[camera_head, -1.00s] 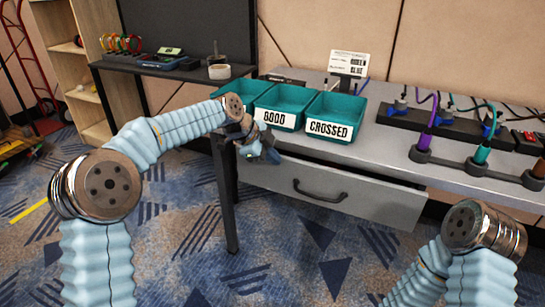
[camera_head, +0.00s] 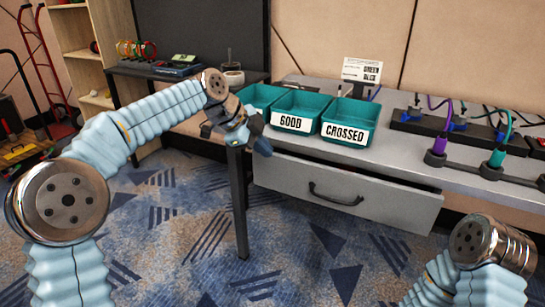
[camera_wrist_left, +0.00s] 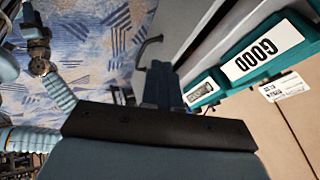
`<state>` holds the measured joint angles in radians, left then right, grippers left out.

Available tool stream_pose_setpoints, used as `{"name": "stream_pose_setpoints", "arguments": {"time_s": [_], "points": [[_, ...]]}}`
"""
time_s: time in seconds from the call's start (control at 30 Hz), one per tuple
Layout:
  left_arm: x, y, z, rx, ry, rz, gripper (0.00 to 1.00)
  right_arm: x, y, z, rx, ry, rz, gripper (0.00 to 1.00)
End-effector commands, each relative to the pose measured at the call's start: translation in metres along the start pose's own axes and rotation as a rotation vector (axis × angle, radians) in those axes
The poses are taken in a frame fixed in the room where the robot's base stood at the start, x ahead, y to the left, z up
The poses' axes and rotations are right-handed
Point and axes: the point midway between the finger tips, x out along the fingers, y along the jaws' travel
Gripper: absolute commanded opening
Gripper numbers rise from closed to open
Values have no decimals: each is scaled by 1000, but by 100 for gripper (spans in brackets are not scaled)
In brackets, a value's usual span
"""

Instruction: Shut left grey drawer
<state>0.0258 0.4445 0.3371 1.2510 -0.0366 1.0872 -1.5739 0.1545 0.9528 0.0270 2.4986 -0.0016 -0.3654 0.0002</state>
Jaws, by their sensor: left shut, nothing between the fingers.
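The grey drawer (camera_head: 285,183) with a black bar handle (camera_head: 337,196) is pulled out under the grey desk top. Its front stands forward of the desk edge, with a dark gap above its right end. My left gripper (camera_head: 263,146) is shut and empty, near the drawer's upper left corner, beside the desk leg. Whether it touches the drawer I cannot tell. In the left wrist view, my left fingers (camera_wrist_left: 160,85) are together, with the handle (camera_wrist_left: 148,47) beyond them. My right arm shows at lower right in the head view, but its gripper is not seen there.
Teal bins marked GOOD (camera_head: 302,109) and CROSSED (camera_head: 350,122) stand on the desk above the drawer. A black desk leg (camera_head: 239,205) rises left of the drawer. Connectors and cables (camera_head: 460,125) lie at right. The carpet (camera_head: 200,240) before the drawer is clear.

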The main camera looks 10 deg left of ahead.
Motion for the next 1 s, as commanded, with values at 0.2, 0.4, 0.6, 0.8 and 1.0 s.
{"name": "stream_pose_setpoints", "arguments": {"time_s": [0.2, 0.4, 0.6, 0.8, 1.0], "points": [[16, -1, 22, 19, -43, -110, 0, 7, 4, -1, 2, 2, 2, 43], [55, 8, 69, 128, -153, -435, 0, 20, 14, -3, 8, 9, 9, 43], [60, 44, 86, 280, -223, -772, 0, 31, 23, -6, 15, 17, 16, 43], [46, 82, 80, 374, -240, -994, 0, 37, 28, -8, 18, 22, 19, 43], [40, 90, 75, 396, -238, -1064, 0, 36, 29, -8, 19, 23, 20, 43]]}}
